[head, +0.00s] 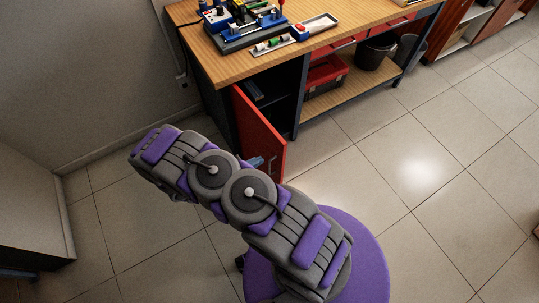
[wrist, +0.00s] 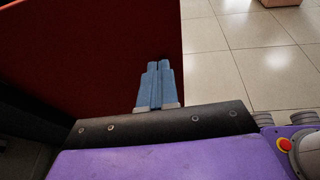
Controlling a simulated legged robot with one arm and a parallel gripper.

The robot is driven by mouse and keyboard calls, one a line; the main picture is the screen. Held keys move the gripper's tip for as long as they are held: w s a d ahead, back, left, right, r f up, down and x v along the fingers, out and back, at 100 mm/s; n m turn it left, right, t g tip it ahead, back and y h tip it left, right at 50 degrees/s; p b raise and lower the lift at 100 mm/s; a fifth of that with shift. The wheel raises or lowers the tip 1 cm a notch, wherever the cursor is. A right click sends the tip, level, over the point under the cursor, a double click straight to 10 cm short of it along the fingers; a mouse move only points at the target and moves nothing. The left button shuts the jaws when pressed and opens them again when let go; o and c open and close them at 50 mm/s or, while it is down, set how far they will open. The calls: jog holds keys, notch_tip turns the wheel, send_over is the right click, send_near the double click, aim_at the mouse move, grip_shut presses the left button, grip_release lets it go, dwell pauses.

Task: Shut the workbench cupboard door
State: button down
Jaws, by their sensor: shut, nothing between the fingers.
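The red cupboard door (head: 262,128) stands open at the left end of the workbench (head: 225,66), swung out toward me. Behind it the dark cupboard inside (head: 268,92) shows. My arm hides the door's lower part in the head view. My gripper (head: 257,162) shows there only as a bit of blue beside the door's outer part. In the wrist view my gripper (wrist: 158,66) has its two blue fingers together and empty. They point along the dark red door face (wrist: 90,50), near its right edge. Whether they touch it I cannot tell.
Tools and a blue vise-like fixture (head: 235,28) lie on the bench top. A red toolbox (head: 325,76) and a dark bin (head: 374,54) are under the bench. A wall (head: 85,85) is at left. The tiled floor (head: 400,150) at right is clear.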

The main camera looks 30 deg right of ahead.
aim_at(277, 151)
jog(key=x, duration=0.4)
jog(key=r+b+x, duration=0.1)
jog(key=x, duration=0.1)
jog(key=shift+d, duration=0.35)
jog(key=shift+a+r, duration=0.1)
jog(key=shift+a, duration=0.1)
jog(key=shift+d, duration=0.1)
